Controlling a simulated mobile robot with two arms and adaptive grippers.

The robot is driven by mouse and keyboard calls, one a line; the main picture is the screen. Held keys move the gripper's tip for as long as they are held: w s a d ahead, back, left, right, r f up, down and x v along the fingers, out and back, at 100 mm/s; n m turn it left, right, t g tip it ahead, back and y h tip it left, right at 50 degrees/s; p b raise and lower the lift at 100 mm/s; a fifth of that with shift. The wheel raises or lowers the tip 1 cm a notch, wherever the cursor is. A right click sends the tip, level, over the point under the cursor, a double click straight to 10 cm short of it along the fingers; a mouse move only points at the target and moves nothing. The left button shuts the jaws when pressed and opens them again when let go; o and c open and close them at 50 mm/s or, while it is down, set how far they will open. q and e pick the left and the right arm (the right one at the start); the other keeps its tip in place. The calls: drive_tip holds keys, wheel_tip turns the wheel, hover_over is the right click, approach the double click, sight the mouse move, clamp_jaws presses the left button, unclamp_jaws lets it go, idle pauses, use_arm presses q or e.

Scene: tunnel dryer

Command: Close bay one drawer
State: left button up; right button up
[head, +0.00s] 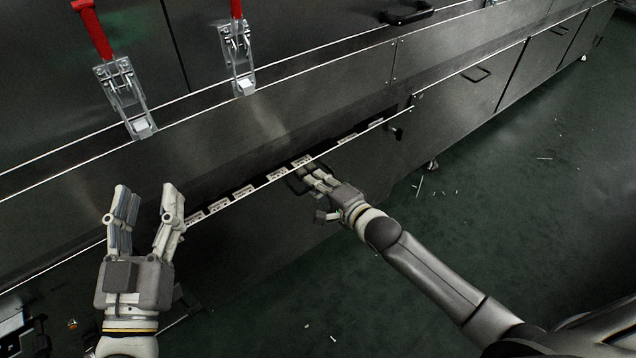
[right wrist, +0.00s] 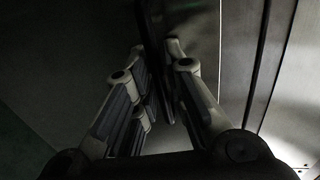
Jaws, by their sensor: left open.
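The bay drawer (head: 245,235) is a dark metal front in the head view, standing out a little from the cabinet. A dark gap with several pale slotted pieces shows behind its bright top edge. My right gripper (head: 306,177) is at the drawer front, at a dark handle (head: 292,184) that its fingers partly hide. In the right wrist view a dark bar (right wrist: 153,30) runs between the fingers of the right gripper (right wrist: 158,58); whether they grip it is unclear. My left gripper (head: 147,190) is open and empty, with its fingers up, in front of the drawer's left part.
Two red-handled toggle clamps (head: 125,95) (head: 238,55) are on the cabinet above the drawer. Another closed front with a dark handle (head: 476,74) continues to the right. The green floor (head: 500,190) is open at the right, with small pale scraps (head: 420,186).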

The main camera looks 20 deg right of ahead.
sight(308, 173)
clamp_jaws()
drive_tip(key=x, duration=0.2)
drive_tip(key=r+x, duration=0.1)
drive_tip(key=x, duration=0.1)
drive_tip(key=shift+w+f, duration=0.15)
use_arm(q)
drive_tip(key=shift+s+d+r, duration=0.1)
drive_tip(key=shift+s+r, duration=0.1)
drive_tip(key=shift+r, duration=0.25)
use_arm(e)
drive_tip(key=shift+w, duration=0.1)
use_arm(q)
drive_tip(key=shift+w, duration=0.1)
use_arm(e)
drive_tip(key=shift+o, duration=1.2)
unclamp_jaws()
use_arm(q)
drive_tip(key=shift+t, duration=0.3)
